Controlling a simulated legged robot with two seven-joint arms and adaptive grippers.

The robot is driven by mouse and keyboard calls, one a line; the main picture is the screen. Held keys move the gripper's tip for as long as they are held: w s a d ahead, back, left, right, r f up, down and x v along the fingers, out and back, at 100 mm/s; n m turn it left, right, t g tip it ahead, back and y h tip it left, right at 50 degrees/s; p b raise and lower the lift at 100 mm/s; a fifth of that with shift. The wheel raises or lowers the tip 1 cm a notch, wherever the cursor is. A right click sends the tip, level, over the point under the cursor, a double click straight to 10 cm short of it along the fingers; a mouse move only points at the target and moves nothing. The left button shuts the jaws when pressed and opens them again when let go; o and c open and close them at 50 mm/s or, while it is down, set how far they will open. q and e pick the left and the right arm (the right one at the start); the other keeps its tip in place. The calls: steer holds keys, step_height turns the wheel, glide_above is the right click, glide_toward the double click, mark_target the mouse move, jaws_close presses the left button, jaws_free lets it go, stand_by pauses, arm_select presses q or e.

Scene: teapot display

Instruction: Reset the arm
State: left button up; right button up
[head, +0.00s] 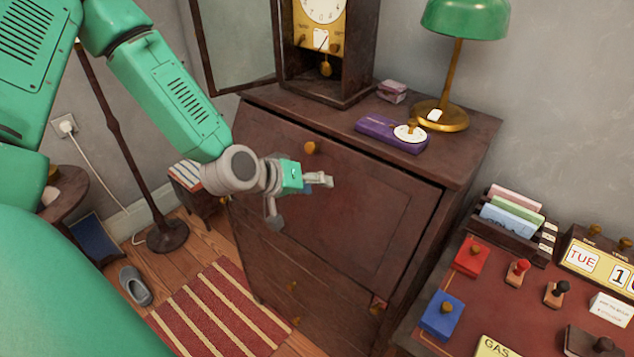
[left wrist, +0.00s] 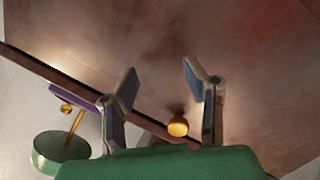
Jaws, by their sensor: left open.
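My left arm comes in from the left in the head view. My left gripper (head: 300,201) is open and empty, in front of the large front panel of a dark wooden cabinet (head: 350,215). A round brass knob (head: 311,148) sits near the top of that panel, just above the gripper in the picture. In the left wrist view, the two fingers of the left gripper (left wrist: 158,82) are spread apart with nothing between the tips. The knob (left wrist: 178,127) shows low between the fingers, and I cannot tell the gap to it. My right gripper is not in view.
On the cabinet stand a clock (head: 322,45), a purple box (head: 392,134) and a green lamp (head: 462,20). A desk (head: 440,275) with card holder, coloured boxes and stamps is at right. A floor lamp (head: 130,160), slipper (head: 134,286) and striped rug (head: 222,312) lie left and below.

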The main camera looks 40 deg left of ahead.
arm_select(q)
steer(key=shift+d, duration=0.1)
steer(key=s+d+f+m+g+y+b, duration=0.1)
steer(key=s+f+m+g, duration=0.1)
steer(key=s+f, duration=0.5)
steer(key=s+d+f+m+g+y+b, duration=0.1)
steer(key=s+d+f+m+g, duration=0.1)
steer(key=s+f+g, duration=0.2)
steer(key=s+d+f+m+g+y+b, duration=0.1)
steer(key=s+d+f+m+g, duration=0.1)
steer(key=s+f, duration=0.8)
steer(key=s+g, duration=0.1)
steer(key=s, duration=0.5)
steer(key=shift+s+f+m+g, duration=0.2)
steer(key=shift+f+m+g, duration=0.1)
steer(key=shift+m+g, duration=0.1)
steer(key=shift+a, duration=0.1)
steer(key=shift+w+d, duration=0.15)
steer(key=shift+d, duration=0.05)
steer(key=shift+a, duration=0.1)
